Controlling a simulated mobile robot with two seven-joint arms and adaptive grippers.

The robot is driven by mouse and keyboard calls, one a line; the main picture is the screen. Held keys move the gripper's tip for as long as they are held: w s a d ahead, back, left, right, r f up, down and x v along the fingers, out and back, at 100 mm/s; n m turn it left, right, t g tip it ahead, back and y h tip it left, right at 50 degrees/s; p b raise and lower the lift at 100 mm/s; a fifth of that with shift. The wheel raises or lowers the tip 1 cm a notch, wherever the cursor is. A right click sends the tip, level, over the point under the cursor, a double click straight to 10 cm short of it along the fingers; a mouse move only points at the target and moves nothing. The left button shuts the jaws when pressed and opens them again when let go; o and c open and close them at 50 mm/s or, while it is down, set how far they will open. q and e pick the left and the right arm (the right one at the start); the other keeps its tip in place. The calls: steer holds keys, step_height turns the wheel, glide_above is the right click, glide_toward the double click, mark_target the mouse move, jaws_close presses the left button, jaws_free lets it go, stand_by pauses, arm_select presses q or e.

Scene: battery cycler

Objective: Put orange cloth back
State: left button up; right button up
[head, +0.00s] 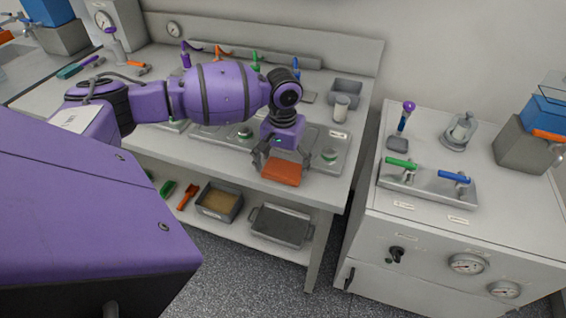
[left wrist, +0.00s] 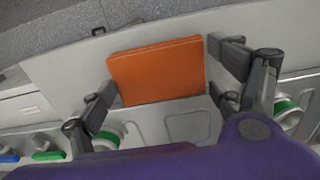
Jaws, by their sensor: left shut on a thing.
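The orange cloth (head: 281,172) is a flat folded rectangle at the front edge of the grey workbench (head: 335,185). My left gripper (head: 280,160) points down over it, shut on it with one finger on either side. In the left wrist view the cloth (left wrist: 157,72) lies between the two fingers (left wrist: 162,72). I cannot tell whether the cloth touches the bench or hangs just above it. My right gripper is not in view.
A metal tray (head: 338,150) with green-ringed fittings is set in the bench behind the gripper. A white cylinder (head: 341,108) and a grey bin (head: 346,91) stand at the back right. A lower shelf holds a sand-filled box (head: 219,203) and a grey tray (head: 281,226). A cabinet (head: 455,235) stands to the right.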

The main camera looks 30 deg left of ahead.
mark_target(283, 169)
arm_select(q)
steer(key=o, duration=1.1)
step_height(283, 169, up, 12)
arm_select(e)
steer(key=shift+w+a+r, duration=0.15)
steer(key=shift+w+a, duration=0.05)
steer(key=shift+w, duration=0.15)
